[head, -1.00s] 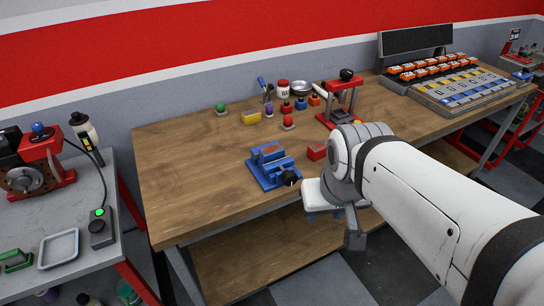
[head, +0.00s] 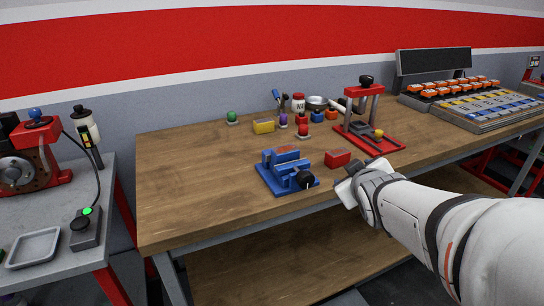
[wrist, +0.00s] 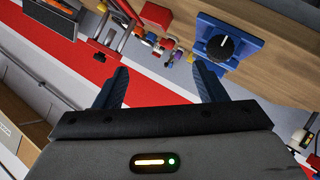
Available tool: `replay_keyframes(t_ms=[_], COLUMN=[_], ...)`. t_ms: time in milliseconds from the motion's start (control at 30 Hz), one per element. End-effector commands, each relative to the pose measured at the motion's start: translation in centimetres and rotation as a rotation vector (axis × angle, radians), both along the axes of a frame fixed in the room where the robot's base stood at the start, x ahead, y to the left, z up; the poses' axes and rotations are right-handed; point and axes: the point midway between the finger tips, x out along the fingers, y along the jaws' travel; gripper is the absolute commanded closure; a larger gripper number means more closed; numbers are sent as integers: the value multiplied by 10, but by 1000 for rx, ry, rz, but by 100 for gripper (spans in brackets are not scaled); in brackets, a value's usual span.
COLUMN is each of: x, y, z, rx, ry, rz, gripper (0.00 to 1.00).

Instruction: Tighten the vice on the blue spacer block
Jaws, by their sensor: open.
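The blue vice (head: 272,184) stands near the front edge of the wooden workbench. Its black handle knob (head: 306,179) faces the front right. A reddish-brown patch shows on top of the vice. I cannot make out a separate blue spacer block between the jaws. My gripper (head: 343,190) is at the bench's front edge, right of the vice and apart from it. In the wrist view, my gripper (wrist: 160,82) is open with nothing between its fingers. The vice (wrist: 248,42) and its knob (wrist: 220,46) show beyond the right finger.
A red block (head: 337,159) lies just right of the vice. A red press (head: 368,130) stands behind it to the right. Several small objects, including a yellow block (head: 264,127), sit at the back. The bench's left part is clear. A grey side table (head: 60,258) stands left.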

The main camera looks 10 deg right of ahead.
Motion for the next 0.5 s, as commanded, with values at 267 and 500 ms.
replay_keyframes(t_ms=[267, 500], x=[38, 41], y=[26, 45], z=[-78, -101], rx=[-214, -298], ry=[-270, -431], rz=[349, 527], gripper=[35, 35])
